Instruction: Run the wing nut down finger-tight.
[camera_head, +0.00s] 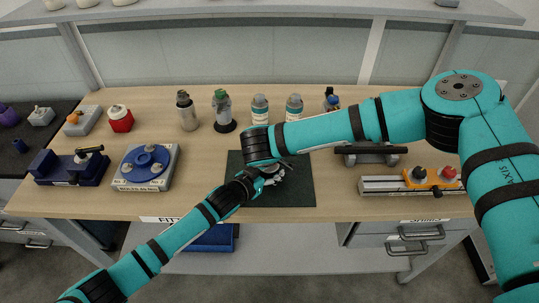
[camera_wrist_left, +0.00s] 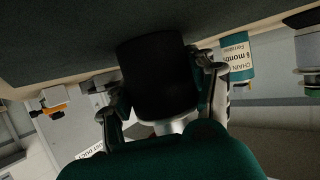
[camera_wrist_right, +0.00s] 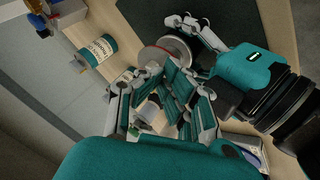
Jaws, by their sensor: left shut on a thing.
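My left gripper (camera_head: 268,178) reaches in over the dark mat (camera_head: 292,192). In the left wrist view its fingers (camera_wrist_left: 165,85) are shut on a black cylinder (camera_wrist_left: 155,75), close to the mat. In the right wrist view a round metal disc with a reddish rim (camera_wrist_right: 170,50) sits beside the left gripper's fingers. My right gripper (camera_head: 280,170) is just above and beside the left one. Its fingers (camera_wrist_right: 160,75) point toward the disc; I cannot tell whether they touch anything. No wing nut can be made out; the two grippers cover that spot in the head view.
Several bottles stand behind the mat, including a labelled bottle (camera_head: 260,109) and a green-capped one (camera_head: 222,110). A blue round fixture (camera_head: 146,163) is at left. A rail with an orange block (camera_head: 420,181) is at right. The mat's front part is bare.

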